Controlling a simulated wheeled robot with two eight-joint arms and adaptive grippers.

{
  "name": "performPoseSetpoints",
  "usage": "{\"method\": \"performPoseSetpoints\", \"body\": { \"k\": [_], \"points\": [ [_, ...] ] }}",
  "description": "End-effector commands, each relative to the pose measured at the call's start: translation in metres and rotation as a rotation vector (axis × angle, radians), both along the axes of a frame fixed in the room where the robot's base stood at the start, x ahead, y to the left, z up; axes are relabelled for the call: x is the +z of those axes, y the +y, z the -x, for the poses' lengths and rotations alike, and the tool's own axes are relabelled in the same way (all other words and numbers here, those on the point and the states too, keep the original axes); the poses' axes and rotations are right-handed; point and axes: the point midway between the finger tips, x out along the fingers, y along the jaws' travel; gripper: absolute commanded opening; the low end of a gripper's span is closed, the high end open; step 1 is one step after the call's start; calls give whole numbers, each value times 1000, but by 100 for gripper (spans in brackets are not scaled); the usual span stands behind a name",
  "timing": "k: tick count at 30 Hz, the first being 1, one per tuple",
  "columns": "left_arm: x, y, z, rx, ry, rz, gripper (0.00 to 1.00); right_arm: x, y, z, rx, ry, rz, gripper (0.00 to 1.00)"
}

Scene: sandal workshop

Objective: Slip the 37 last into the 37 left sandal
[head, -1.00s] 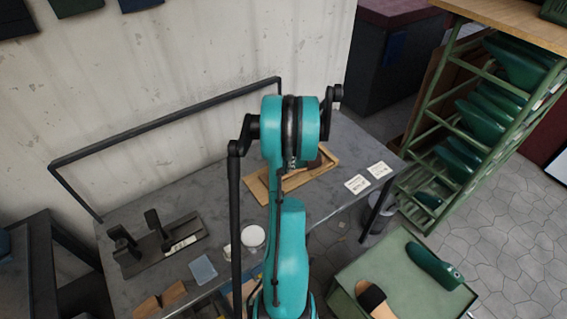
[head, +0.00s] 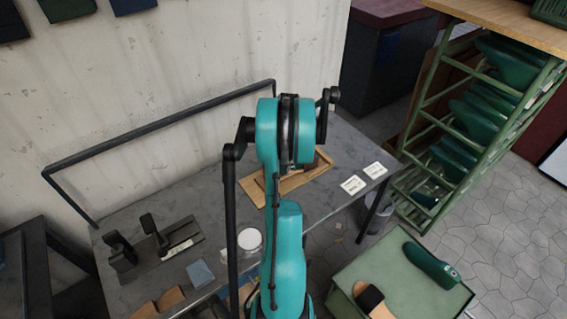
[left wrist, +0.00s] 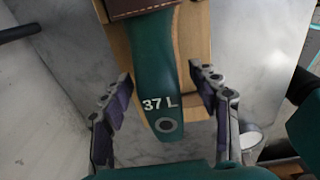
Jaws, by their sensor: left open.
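A green last (left wrist: 162,75) marked "37 L" shows in the left wrist view, its holed heel end towards me. Its upper part runs under a brown leather strap (left wrist: 140,8) of a sandal, whose rest is cut off by the frame. They lie over a light wooden board (left wrist: 193,30), which also shows in the head view (head: 262,191). My left gripper (left wrist: 160,78) is open, its fingers on either side of the last with gaps beside it. In the head view my teal arm hides most of the last and sandal. My right gripper is not in view.
Two white cards (head: 352,185) and a white round dish (head: 249,240) are on the grey table (head: 130,219). A black fixture (head: 160,250) stands at its left. A green cart (head: 405,290) at right carries another green last (head: 430,265). A green rack (head: 425,120) holds several lasts.

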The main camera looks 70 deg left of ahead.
Motion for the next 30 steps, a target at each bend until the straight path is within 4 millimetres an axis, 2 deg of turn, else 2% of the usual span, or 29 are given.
{"method": "performPoseSetpoints", "body": {
  "k": [9,13,18,26,29,30],
  "points": [
    [69,-2,-4,-1,0,0,61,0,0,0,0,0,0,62],
    [90,-2,-5,-1,0,0,61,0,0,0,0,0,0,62],
    [103,-3,-6,0,0,0,61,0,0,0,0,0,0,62],
    [106,-4,-7,-6,-1,-1,61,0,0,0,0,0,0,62],
    [111,-15,-20,-84,-6,-9,61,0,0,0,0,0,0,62],
    [115,-25,-32,-152,-10,-19,61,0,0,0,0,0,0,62]
  ]
}}
